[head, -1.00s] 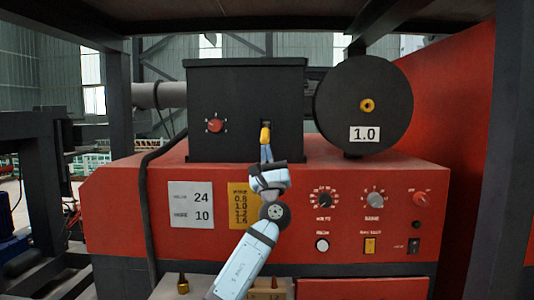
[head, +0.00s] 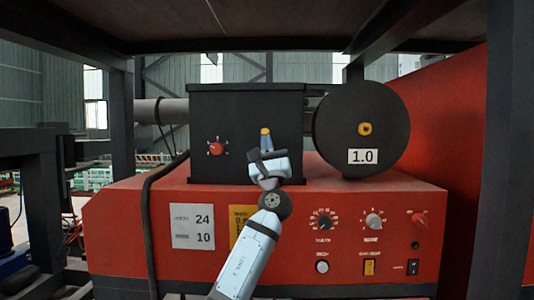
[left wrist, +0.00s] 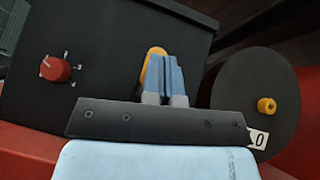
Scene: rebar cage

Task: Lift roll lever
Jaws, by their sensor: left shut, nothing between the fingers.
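The roll lever (head: 265,132) has a yellow handle on the front of the black box (head: 222,115). Its handle points upward in the head view, with its lower part hidden by my gripper. My left gripper (head: 266,147) is at the lever, directly in front of the box, with its fingers shut and nothing between them. In the left wrist view the yellow lever (left wrist: 151,57) shows just behind and left of the blue fingers (left wrist: 166,66). They overlap in the picture; I cannot tell whether they touch. My right gripper is not in view.
A black roll disc marked 1.0 (head: 375,115) stands to the right of the box. A red knob (head: 216,148) is on the box's left. Below is a red panel (head: 285,250) with knobs and switches. A dark cable (head: 147,220) hangs at the left.

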